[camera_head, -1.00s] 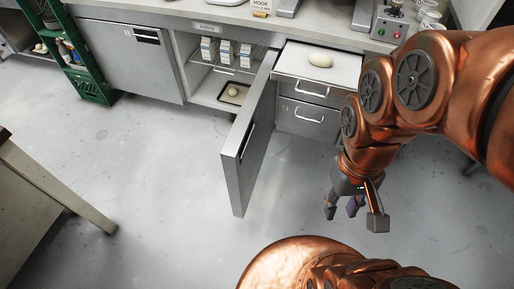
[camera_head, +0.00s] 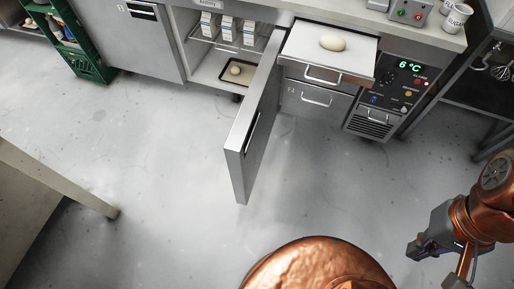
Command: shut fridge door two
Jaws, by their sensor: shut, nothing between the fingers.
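The open fridge door (camera_head: 255,130) stands swung out from the counter, a grey steel panel with a dark handle slot on its right-hand face. Behind it is the open fridge compartment (camera_head: 207,68), with cartons on a wire shelf and a dark tray holding a dough ball below. A second door (camera_head: 133,38) to the left is closed. My gripper (camera_head: 418,249) is at the lower right, well apart from the open door, shut and empty. Any number on the open door is not readable.
Right of the door, a top drawer (camera_head: 314,77) is pulled out with a dough piece (camera_head: 332,43) above it. A control panel (camera_head: 385,94) reads 6 °C. A green crate (camera_head: 88,68) stands at left, a table (camera_head: 42,185) at lower left. The middle floor is clear.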

